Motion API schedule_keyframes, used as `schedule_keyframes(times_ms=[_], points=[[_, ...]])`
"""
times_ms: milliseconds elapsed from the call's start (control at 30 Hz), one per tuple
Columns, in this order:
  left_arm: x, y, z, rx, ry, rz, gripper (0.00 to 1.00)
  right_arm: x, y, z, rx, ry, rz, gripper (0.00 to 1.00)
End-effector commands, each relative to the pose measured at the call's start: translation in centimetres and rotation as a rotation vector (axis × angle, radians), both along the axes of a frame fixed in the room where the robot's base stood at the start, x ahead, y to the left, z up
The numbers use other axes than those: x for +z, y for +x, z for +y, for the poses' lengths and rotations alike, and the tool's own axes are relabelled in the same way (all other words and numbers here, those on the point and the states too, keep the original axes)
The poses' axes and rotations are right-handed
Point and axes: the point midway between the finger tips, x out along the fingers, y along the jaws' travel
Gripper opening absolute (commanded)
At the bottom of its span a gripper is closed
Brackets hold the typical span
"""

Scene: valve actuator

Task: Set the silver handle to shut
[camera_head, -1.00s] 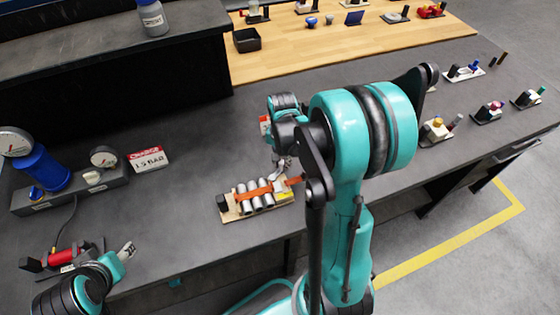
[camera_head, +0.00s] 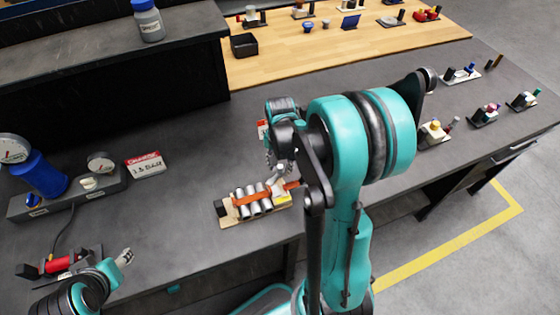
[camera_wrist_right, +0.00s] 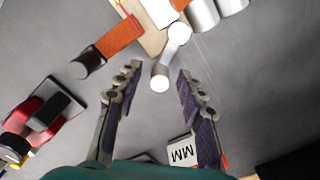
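The valve unit (camera_head: 225,220) sits on the dark bench on a pale base, with several silver cylinders and an orange bar. In the right wrist view the silver handle (camera_wrist_right: 169,59) is a short bar with rounded ends, beside the pale base. Its near end points between the fingers of my right gripper (camera_wrist_right: 160,78). That gripper is open, and I see no clear finger contact with the handle. In the head view my right gripper (camera_head: 278,182) is at the unit's right part and partly hides it. My left gripper (camera_head: 125,257) is far left, away from the unit; its opening is unclear.
An orange handle with a dark end (camera_wrist_right: 118,37) is left of the silver one. A red and black part (camera_wrist_right: 45,112) is further left. A gauge stand with a blue cylinder (camera_head: 38,172) and a label block (camera_head: 145,164) stand left.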

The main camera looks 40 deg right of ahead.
Motion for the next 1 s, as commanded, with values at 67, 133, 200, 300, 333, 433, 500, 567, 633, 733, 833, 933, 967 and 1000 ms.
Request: schedule_keyframes(times_ms=[67, 133, 200, 300, 333, 433, 500, 567, 633, 733, 833, 933, 967, 1000], points=[[0.0, 0.0, 0.0, 0.000, 0.000, 0.000, 0.47, 0.7, 0.0, 0.0, 0.000, 0.000, 0.000, 0.39], [0.0, 0.0, 0.0, 0.000, 0.000, 0.000, 0.47, 1.8, 0.0, 0.0, 0.000, 0.000, 0.000, 0.39], [0.0, 0.0, 0.0, 0.000, 0.000, 0.000, 0.47, 3.2, -0.1, 0.0, 0.000, 0.000, 0.000, 0.39], [0.0, 0.0, 0.0, 0.000, 0.000, 0.000, 0.47, 5.4, -0.1, 0.0, 0.000, 0.000, 0.000, 0.39], [0.0, 0.0, 0.0, 0.000, 0.000, 0.000, 0.47, 6.1, -0.1, 0.0, 0.000, 0.000, 0.000, 0.39], [0.0, 0.0, 0.0, 0.000, 0.000, 0.000, 0.47, 8.1, 0.0, 0.0, 0.000, 0.000, 0.000, 0.39], [0.0, 0.0, 0.0, 0.000, 0.000, 0.000, 0.47, 9.4, -0.1, 0.0, 0.000, 0.000, 0.000, 0.39], [0.0, 0.0, 0.0, 0.000, 0.000, 0.000, 0.47, 10.2, 0.0, 0.0, 0.000, 0.000, 0.000, 0.39], [0.0, 0.0, 0.0, 0.000, 0.000, 0.000, 0.47, 11.0, 0.0, 0.0, 0.000, 0.000, 0.000, 0.39], [0.0, 0.0, 0.0, 0.000, 0.000, 0.000, 0.47, 11.6, 0.0, 0.0, 0.000, 0.000, 0.000, 0.39], [0.0, 0.0, 0.0, 0.000, 0.000, 0.000, 0.47, 11.8, 0.0, 0.0, 0.000, 0.000, 0.000, 0.39], [0.0, 0.0, 0.0, 0.000, 0.000, 0.000, 0.47, 11.8, 0.0, 0.0, 0.000, 0.000, 0.000, 0.39], [0.0, 0.0, 0.0, 0.000, 0.000, 0.000, 0.47, 11.8, 0.0, 0.0, 0.000, 0.000, 0.000, 0.39], [0.0, 0.0, 0.0, 0.000, 0.000, 0.000, 0.47, 11.8, 0.0, 0.0, 0.000, 0.000, 0.000, 0.39]])
